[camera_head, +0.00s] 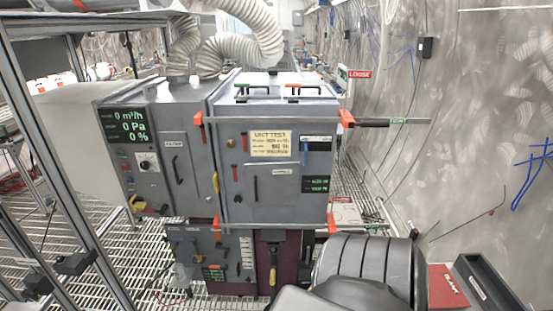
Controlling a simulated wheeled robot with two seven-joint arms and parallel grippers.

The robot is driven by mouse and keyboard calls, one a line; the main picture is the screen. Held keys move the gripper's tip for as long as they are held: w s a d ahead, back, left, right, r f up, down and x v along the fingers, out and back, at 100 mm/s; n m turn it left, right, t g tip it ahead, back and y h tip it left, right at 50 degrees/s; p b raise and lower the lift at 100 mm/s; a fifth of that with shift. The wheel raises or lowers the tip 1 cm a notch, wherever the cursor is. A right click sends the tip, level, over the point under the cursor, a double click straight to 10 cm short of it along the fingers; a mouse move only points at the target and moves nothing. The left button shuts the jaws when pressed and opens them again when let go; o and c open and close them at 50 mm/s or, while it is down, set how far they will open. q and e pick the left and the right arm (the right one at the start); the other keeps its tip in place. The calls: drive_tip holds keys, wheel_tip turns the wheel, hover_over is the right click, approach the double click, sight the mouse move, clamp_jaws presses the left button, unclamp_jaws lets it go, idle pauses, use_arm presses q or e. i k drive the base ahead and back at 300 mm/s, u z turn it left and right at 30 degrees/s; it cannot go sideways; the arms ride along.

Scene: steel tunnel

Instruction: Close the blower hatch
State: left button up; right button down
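A grey blower cabinet (165,150) stands in the middle of the head view, with a lit readout of 0 m³/h, 0 Pa and 0 % on its left side. Its nearer grey box front (240,195) has a yellowish paper label, a vertical black handle and orange-red clips at its corners. Below is a lower grey unit (205,250) beside a dark purple panel (283,255). I cannot tell which panel is the blower hatch or whether it stands open. Neither gripper shows.
White corrugated hoses (245,20) rise from the cabinet top. A thin rod (400,121) sticks out to the right from the top clip. A metal frame (50,150) stands at the left. A red box (447,287) lies at the lower right. Metal grating (75,230) forms the floor.

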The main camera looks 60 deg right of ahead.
sight(270, 184)
drive_tip(key=z, duration=0.05)
drive_tip(key=k, duration=0.1)
drive_tip(key=u, duration=0.55)
drive_tip(key=i, duration=0.55)
drive_tip(key=z, duration=1.4)
